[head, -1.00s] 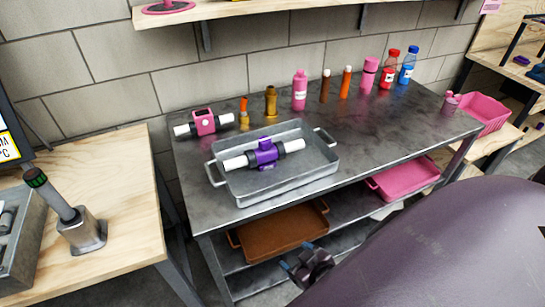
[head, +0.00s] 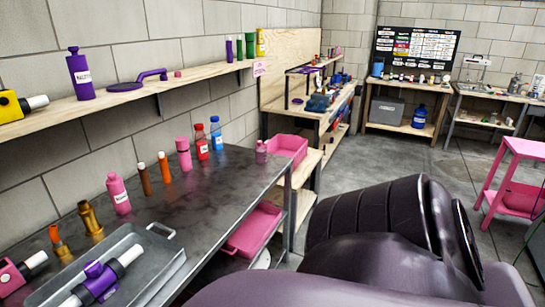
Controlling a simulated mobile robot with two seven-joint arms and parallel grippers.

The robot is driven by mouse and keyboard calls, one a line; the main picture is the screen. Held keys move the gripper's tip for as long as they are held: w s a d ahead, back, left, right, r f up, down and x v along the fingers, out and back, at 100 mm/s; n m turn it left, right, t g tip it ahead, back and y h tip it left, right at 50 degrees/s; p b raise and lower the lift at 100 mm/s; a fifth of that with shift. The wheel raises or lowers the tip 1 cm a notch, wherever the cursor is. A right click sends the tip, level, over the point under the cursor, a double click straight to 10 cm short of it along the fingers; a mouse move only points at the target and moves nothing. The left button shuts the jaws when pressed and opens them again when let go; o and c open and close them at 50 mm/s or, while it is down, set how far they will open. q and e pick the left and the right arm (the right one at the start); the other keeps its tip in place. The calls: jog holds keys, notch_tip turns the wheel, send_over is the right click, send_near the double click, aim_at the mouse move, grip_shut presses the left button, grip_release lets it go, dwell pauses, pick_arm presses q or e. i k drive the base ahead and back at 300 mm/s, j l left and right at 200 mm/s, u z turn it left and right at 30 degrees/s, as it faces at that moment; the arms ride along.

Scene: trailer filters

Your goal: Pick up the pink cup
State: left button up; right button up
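No open-topped pink cup is plain to see. A small pink vessel (head: 261,151) stands at the far right end of the metal table, too small to make out fully. A pink lidded container (head: 183,152) stands among the bottles along the table's wall side. A pink bottle with a white label (head: 119,196) stands nearer on the same side. Neither gripper shows in the head view. A dark purple part of my own arm fills the lower right.
The metal table (head: 215,195) holds a grey tray (head: 172,262) with a purple-and-white filter at the lower left. A pink bin (head: 288,148) sits beyond the table's far end. A pink tray (head: 252,228) lies on the lower shelf. Floor (head: 400,165) is open beyond.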

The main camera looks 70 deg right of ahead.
aim_at(261, 148)
jog(key=z, duration=2.3)
jog(key=i+l+u, duration=0.1)
jog(key=i+l, duration=0.15)
jog(key=i+l+u, duration=0.1)
jog(key=i+l, duration=0.15)
jog(key=l, duration=0.25)
jog(key=i+l+u, duration=0.1)
jog(key=i+l, duration=0.15)
jog(key=l, duration=0.15)
jog(key=i+l+u, duration=0.1)
jog(key=i+l, duration=0.15)
jog(key=l, duration=0.2)
jog(key=i+l+u, duration=0.1)
jog(key=l, duration=0.35)
jog(key=i+l+u, duration=0.1)
jog(key=i+l, duration=0.2)
jog(key=l, duration=0.15)
jog(key=i+l+u, duration=0.1)
jog(key=l, duration=0.4)
jog(key=i+l+u, duration=0.1)
jog(key=i+l, duration=0.15)
jog(key=l, duration=0.2)
